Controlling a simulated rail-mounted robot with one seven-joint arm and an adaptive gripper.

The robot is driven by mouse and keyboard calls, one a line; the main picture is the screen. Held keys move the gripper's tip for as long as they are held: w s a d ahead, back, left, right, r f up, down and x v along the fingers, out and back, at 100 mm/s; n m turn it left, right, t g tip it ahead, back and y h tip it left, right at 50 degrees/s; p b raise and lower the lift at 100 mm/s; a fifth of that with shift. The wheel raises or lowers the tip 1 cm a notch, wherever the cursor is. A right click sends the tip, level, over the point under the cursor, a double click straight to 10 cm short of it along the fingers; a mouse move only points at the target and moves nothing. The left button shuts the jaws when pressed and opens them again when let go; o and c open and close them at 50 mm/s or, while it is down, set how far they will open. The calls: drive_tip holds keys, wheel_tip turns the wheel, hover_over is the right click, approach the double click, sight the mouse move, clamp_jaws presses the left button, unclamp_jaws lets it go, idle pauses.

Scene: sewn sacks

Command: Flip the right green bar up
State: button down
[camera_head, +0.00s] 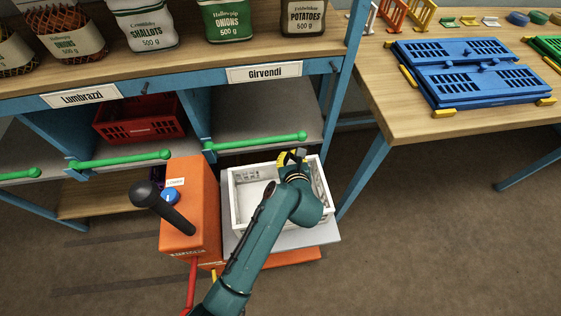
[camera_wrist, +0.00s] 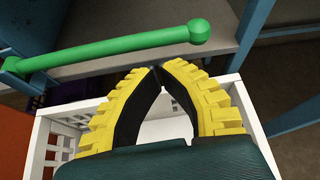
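The right green bar (camera_head: 255,141) lies low along the front edge of the shelf bay under the "Girvendi" label, with a round knob at its right end. In the wrist view the green bar (camera_wrist: 120,47) crosses the top, just beyond my fingertips and apart from them in the picture. My gripper (camera_head: 291,157) is over the back part of the white crate, in front of the bar. In the wrist view my gripper's yellow fingers (camera_wrist: 157,69) meet at the tips, with nothing seen between them.
The white crate (camera_head: 238,207) sits below my gripper, beside an orange housing (camera_head: 192,213) with a black lever. Another green bar (camera_head: 122,159) fronts the middle bay, which holds a red crate (camera_head: 140,129). A wooden table (camera_head: 400,124) with blue folded crates (camera_head: 470,72) stands right.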

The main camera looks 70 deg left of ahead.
drive_tip(key=f, duration=0.1)
drive_tip(key=s+f+m, duration=0.1)
drive_tip(key=shift+s+a+f+g, duration=0.1)
drive_tip(key=shift+a+f+g, duration=0.2)
drive_tip(key=shift+a, duration=0.1)
drive_tip(key=b+x, duration=0.6)
drive_tip(key=x, duration=0.4)
